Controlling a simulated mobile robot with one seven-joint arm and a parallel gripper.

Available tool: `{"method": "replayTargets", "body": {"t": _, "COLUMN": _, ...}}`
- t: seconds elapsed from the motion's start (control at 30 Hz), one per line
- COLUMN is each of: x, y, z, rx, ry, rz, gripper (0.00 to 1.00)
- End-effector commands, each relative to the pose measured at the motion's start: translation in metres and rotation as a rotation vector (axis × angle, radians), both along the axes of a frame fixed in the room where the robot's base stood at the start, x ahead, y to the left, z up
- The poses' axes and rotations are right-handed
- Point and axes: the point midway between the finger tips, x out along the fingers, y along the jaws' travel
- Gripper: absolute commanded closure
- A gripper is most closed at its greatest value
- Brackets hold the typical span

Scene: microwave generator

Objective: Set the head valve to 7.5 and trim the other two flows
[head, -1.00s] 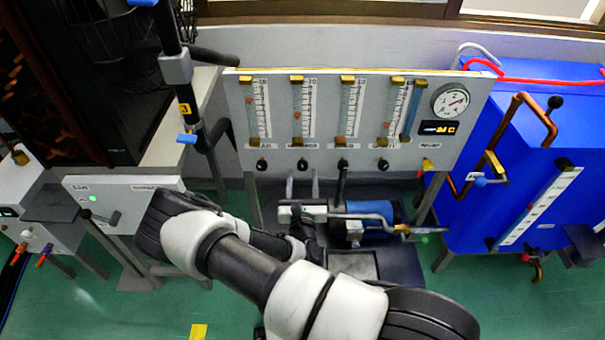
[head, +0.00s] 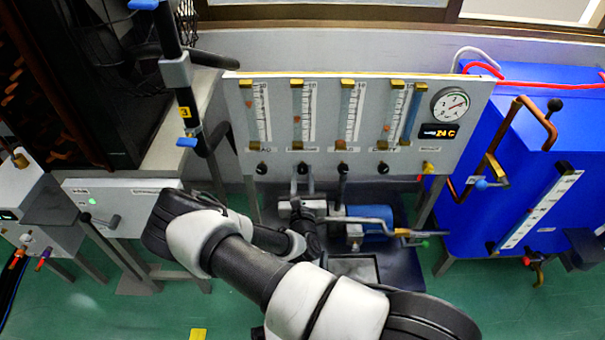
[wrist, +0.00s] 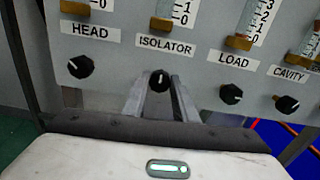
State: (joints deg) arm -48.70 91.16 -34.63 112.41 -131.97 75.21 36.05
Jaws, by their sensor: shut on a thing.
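My gripper (wrist: 159,92) is shut on the small black ISOLATOR knob (wrist: 159,77) in the wrist view, one finger on each side. In the head view my gripper (head: 303,184) reaches up to the second knob of the grey flow panel (head: 440,165). The HEAD knob (wrist: 81,67) is to its left, untouched. The LOAD knob (wrist: 231,94) and CAVITY knob (wrist: 288,104) are to its right. Above the knobs stand flow tubes with small reddish floats: the HEAD float (head: 249,104) is high, and the ISOLATOR float (head: 297,120) is around mid-tube. Exact readings are too small to tell.
A round dial gauge (head: 450,104) and an orange-lit display (head: 440,131) sit at the panel's right. A blue tank (head: 500,215) with copper pipes stands farther right. A blue pump (head: 370,215) with pipework is below the panel. A black-handled post (head: 180,90) rises left.

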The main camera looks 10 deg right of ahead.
Motion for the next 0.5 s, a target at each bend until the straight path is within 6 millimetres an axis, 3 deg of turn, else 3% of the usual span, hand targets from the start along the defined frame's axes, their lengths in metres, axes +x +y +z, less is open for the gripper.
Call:
{"method": "replayTargets", "body": {"t": 0.33, "x": -0.0006, "y": -0.0002, "z": -0.0003, "rx": -0.040, "ry": 0.010, "rz": 0.000, "gripper": 0.97}}
{"method": "replayTargets", "body": {"t": 0.37, "x": -0.0006, "y": -0.0002, "z": -0.0003, "rx": -0.040, "ry": 0.010, "rz": 0.000, "gripper": 0.73}}
{"method": "replayTargets", "body": {"t": 0.47, "x": -0.0006, "y": -0.0002, "z": -0.0003, "rx": -0.040, "ry": 0.010, "rz": 0.000, "gripper": 0.56}}
{"method": "replayTargets", "body": {"t": 0.5, "x": -0.0006, "y": -0.0001, "z": -0.0002, "rx": -0.039, "ry": 0.010, "rz": 0.000, "gripper": 0.55}}
